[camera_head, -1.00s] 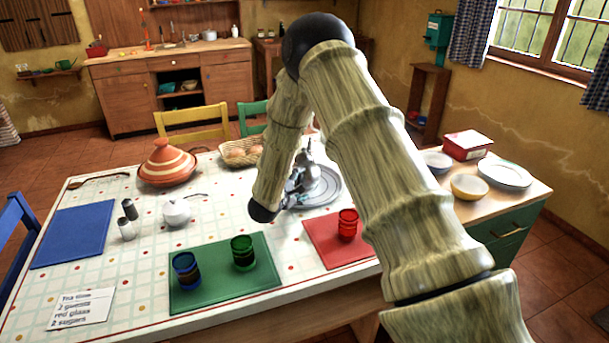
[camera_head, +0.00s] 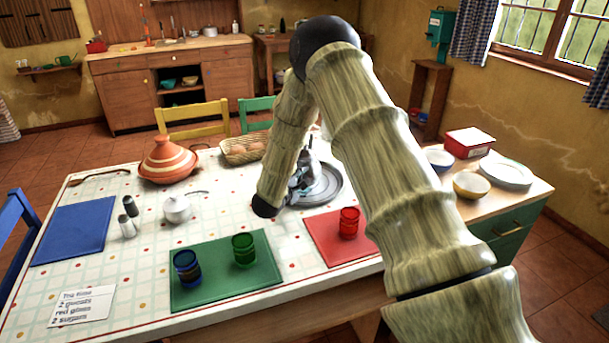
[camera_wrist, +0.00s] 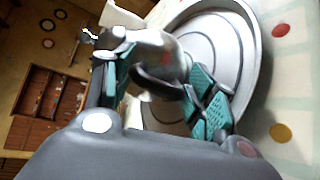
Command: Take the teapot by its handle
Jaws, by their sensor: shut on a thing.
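The silver teapot (camera_wrist: 162,58) stands at the round metal tray (camera_wrist: 248,75) in the wrist view; I cannot tell whether its base touches the tray. My gripper (camera_wrist: 155,85) has teal-padded fingers on both sides of the teapot's dark handle and is shut on it. In the head view, the teapot (camera_head: 310,165) and the tray (camera_head: 328,190) are partly hidden behind my arm, and my gripper (camera_head: 301,186) is beside the teapot.
A red mat with a red glass (camera_head: 348,222) lies in front of the tray. A green mat (camera_head: 215,285) holds two glasses. A white sugar bowl (camera_head: 177,209), a tagine (camera_head: 168,163) and an egg basket (camera_head: 240,152) stand left and behind. Bowls stand on the right cabinet.

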